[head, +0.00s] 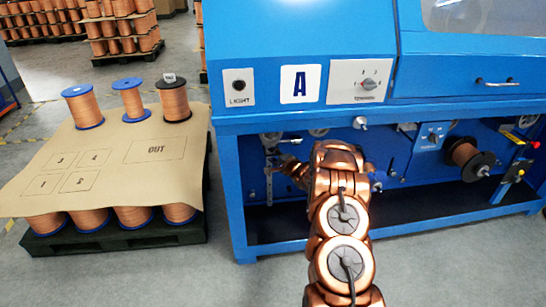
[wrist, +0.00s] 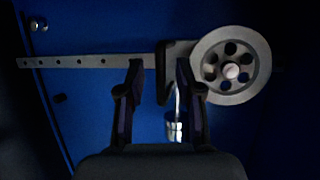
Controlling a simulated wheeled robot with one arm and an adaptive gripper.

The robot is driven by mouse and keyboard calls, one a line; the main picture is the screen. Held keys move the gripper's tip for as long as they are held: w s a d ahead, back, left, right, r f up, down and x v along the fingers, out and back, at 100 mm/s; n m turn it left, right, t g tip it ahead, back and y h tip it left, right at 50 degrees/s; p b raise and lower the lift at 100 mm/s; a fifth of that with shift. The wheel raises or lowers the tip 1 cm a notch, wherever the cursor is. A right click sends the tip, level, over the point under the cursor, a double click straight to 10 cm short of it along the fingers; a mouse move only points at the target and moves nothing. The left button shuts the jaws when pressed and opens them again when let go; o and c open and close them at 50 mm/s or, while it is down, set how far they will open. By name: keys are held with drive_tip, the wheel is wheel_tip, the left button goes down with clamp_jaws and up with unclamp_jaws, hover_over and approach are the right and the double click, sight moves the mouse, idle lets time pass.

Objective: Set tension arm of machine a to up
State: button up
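Machine A (head: 300,84) is the blue machine with the white "A" plate. In the wrist view, its tension arm is a flat grey bar (wrist: 80,62) with a row of holes, lying across the picture. A round grey pulley (wrist: 207,83) with dark holes sits at its right end. A dark upright piece (wrist: 161,85) crosses the bar beside the pulley. My gripper (wrist: 161,66) is open, with its fingertips at the bar on either side of the dark piece; contact cannot be told. In the head view, my gripper (head: 285,163) is small and partly hidden at the machine's left bay.
A copper spool (head: 464,156) and a small switch box (head: 432,136) sit to the right in the bay. A blue frame post (head: 229,185) stands left of my gripper. A pallet with a marked brown sheet (head: 110,160) and spools stands further left.

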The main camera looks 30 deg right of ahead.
drive_tip(key=v, duration=1.1)
drive_tip(key=shift+s, duration=0.25)
drive_tip(key=s+a+r+n+g+h, duration=0.1)
drive_tip(key=s+a+r+n+g, duration=0.35)
drive_tip(key=s+a, duration=0.2)
drive_tip(key=s+a+r+n+g+h, duration=0.1)
drive_tip(key=s+a+r+n+g, duration=0.35)
drive_tip(key=a, duration=0.35)
drive_tip(key=s+a+r+n+g+y, duration=0.1)
drive_tip(key=s+a+r+n+g, duration=0.15)
drive_tip(key=s+a, duration=0.65)
drive_tip(key=s+a+r+n+g, duration=0.2)
drive_tip(key=s+a+n+g, duration=0.2)
drive_tip(key=s, duration=1.1)
drive_tip(key=s+a+r+n+g+y, duration=0.1)
drive_tip(key=s+a+r+n+g, duration=0.15)
drive_tip(key=s+a, duration=0.65)
drive_tip(key=s+d+r+p, duration=0.1)
drive_tip(key=s+r+p, duration=0.1)
drive_tip(key=r+p, duration=0.8)
drive_tip(key=s+d+r+n+p, duration=0.1)
drive_tip(key=s+d+r+p, duration=0.1)
drive_tip(key=r+p, duration=0.8)
drive_tip(key=shift+s+r+t, duration=0.3)
drive_tip(key=shift+s+r, duration=0.1)
drive_tip(key=shift+r, duration=0.15)
